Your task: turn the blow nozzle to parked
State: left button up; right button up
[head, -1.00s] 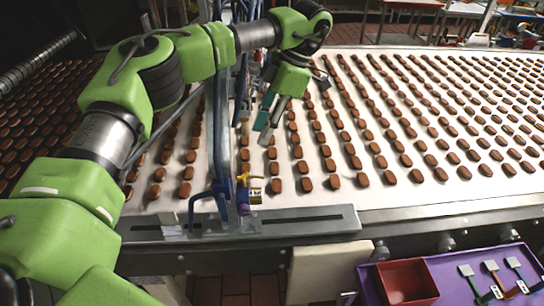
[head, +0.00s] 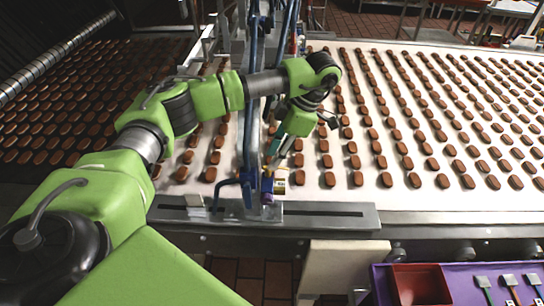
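My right gripper is out of view.
Blue pipes (head: 251,120) rise beside my gripper. A slotted metal rail (head: 330,213) runs along the front. A purple tray (head: 381,283) with a red bin (head: 420,286) and tools is lower right.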

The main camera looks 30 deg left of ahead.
pick_arm(q)
jog(key=shift+x, duration=0.95)
jog(key=shift+c, duration=0.3)
jog(key=shift+r, duration=0.1)
grip_shut()
jog(key=shift+o, duration=0.3)
grip_release()
